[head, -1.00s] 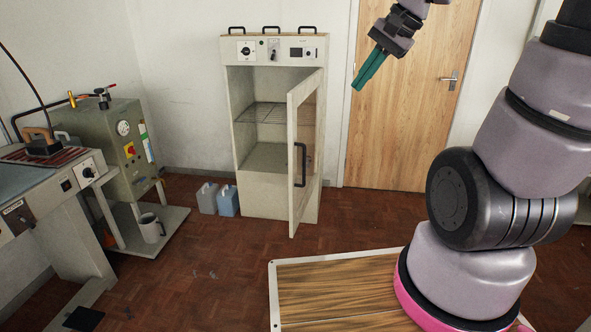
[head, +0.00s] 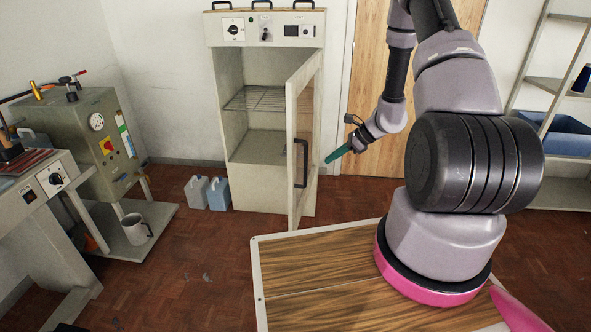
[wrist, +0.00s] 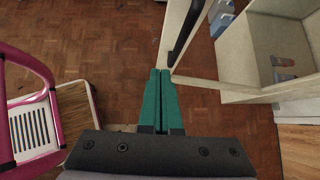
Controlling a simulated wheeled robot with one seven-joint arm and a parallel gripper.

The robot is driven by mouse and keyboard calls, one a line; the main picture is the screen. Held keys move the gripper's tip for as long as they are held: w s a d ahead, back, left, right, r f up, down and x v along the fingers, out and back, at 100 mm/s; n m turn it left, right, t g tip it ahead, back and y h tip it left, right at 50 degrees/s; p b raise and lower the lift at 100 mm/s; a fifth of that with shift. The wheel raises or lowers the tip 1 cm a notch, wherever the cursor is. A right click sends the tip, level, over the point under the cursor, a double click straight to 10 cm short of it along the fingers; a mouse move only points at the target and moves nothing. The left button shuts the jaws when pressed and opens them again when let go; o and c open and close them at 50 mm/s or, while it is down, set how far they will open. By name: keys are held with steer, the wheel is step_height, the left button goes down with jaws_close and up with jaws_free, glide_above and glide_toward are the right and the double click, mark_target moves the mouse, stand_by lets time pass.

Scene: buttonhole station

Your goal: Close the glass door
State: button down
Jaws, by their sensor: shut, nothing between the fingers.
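The glass door (head: 291,158) stands open on the front of a tall cream cabinet (head: 268,197), swung out from the cabinet's right side. It has a cream frame and a dark upright handle (head: 301,163). My gripper (head: 328,159) has green fingers, is shut and empty, and is just right of the door at about handle height. In the wrist view the shut fingers (wrist: 159,78) point toward the door's lower edge, with the dark handle (wrist: 186,30) beyond and to the right. I cannot tell whether the fingertips touch the door.
Inside the cabinet are a wire shelf (head: 262,99) and open space. Two jugs (head: 217,193) stand on the floor left of it. A wooden room door (head: 364,90) is behind my arm. Floor before the cabinet is clear.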

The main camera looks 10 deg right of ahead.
step_height(320, 180, down, 3)
glide_toward(293, 180)
steer(key=shift+m, duration=0.4)
steer(key=x, duration=0.4)
steer(key=shift+s+a+f, duration=0.15)
steer(key=shift+f, duration=0.4)
steer(key=shift+w+a, duration=0.25)
steer(key=shift+a, duration=0.25)
steer(key=shift+a, duration=0.1)
